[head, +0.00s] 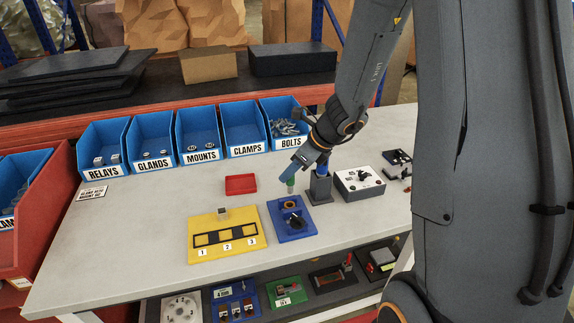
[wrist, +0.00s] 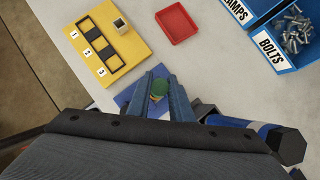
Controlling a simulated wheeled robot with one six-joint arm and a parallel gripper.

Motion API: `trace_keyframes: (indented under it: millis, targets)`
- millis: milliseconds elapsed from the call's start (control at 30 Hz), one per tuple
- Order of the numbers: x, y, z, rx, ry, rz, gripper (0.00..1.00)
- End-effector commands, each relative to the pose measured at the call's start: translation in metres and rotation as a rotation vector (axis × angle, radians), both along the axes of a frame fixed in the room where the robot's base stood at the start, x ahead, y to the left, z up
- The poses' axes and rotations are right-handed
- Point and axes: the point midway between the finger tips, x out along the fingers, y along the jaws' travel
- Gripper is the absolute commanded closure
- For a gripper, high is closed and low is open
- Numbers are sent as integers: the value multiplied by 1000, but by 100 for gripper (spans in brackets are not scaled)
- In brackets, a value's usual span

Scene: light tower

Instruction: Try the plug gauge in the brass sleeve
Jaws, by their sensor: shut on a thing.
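The plug gauge shows as a green piece (head: 291,181) under my gripper (head: 292,176); the wrist view shows its green and reddish end (wrist: 158,90) between the fingers (wrist: 160,92). My gripper is shut on it and points downward above the far part of the blue board (head: 277,231). The brass sleeve (head: 296,223) looks like a dark ring with a brass tint on the nearer part of that board. A second round brownish spot (head: 289,204) lies farther back on the board, below the gauge. In the wrist view my gripper hides most of the board.
A yellow board (head: 215,254) with numbered slots lies left, a red tray (head: 241,184) behind it. Blue bins (head: 199,131) line the back.

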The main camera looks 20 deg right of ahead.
Motion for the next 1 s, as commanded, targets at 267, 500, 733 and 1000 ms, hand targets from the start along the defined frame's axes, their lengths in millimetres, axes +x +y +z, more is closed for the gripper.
trace_keyframes:
  millis: [267, 500, 733, 1000]
  targets:
    - [0, 1, 0, 1, -1, 2, 100]
    - [1, 0, -6, 3, -2, -1, 100]
    - [1, 0, -23, 3, -2, -1, 100]
    - [1, 0, -40, 3, -3, -1, 100]
